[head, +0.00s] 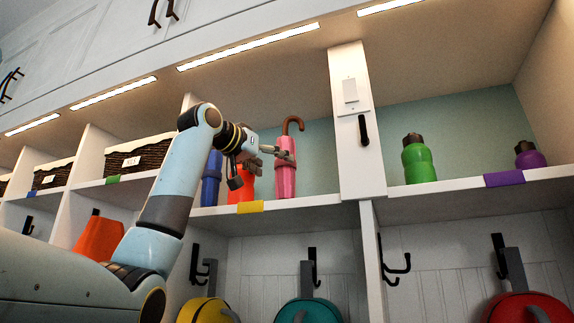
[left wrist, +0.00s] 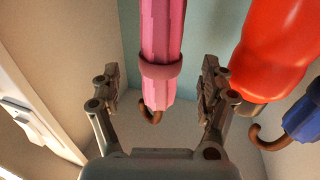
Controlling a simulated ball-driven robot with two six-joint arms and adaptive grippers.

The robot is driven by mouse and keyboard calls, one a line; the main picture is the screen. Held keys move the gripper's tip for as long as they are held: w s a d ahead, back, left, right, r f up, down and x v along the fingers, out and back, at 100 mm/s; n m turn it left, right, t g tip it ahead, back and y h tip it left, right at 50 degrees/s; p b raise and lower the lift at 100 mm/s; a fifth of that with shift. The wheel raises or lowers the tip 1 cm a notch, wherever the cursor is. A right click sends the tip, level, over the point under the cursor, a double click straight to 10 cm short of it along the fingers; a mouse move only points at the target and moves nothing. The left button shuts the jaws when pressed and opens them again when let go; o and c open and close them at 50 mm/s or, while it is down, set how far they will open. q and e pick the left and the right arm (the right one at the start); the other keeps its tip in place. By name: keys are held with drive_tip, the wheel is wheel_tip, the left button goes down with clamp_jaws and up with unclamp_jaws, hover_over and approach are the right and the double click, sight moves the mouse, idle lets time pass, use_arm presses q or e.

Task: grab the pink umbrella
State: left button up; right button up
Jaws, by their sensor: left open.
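The pink umbrella (head: 286,180) stands upright on the upper shelf, with its brown hooked handle at the top. My left gripper (head: 280,155) reaches in from the left at the umbrella's upper part. In the left wrist view, the pink umbrella (left wrist: 161,40) runs between the two spread fingers of the left gripper (left wrist: 160,85), with a gap on either side. The fingers are open and not closed on it. The umbrella's handle points down in that view. My right gripper is in neither view.
An orange-red object (head: 241,190) and a blue umbrella (head: 212,178) stand just left of the pink umbrella. A white divider (head: 355,130) with a black hook is on its right. Green (head: 418,160) and purple (head: 529,158) bottles stand farther right. Bags hang below the shelf.

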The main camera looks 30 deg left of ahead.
sight(279, 164)
use_arm(q)
drive_tip(key=shift+w, duration=0.5)
drive_tip(key=w+p, duration=0.2)
drive_tip(key=w, duration=0.1)
drive_tip(key=w+p, duration=0.1)
drive_tip(key=w, duration=0.1)
drive_tip(key=shift+w+r+p, duration=0.1)
drive_tip(key=shift+r+p, duration=0.2)
drive_tip(key=shift+r, duration=0.1)
drive_tip(key=shift+w+f, duration=0.1)
drive_tip(key=shift+w, duration=0.05)
drive_tip(key=c, duration=1.5)
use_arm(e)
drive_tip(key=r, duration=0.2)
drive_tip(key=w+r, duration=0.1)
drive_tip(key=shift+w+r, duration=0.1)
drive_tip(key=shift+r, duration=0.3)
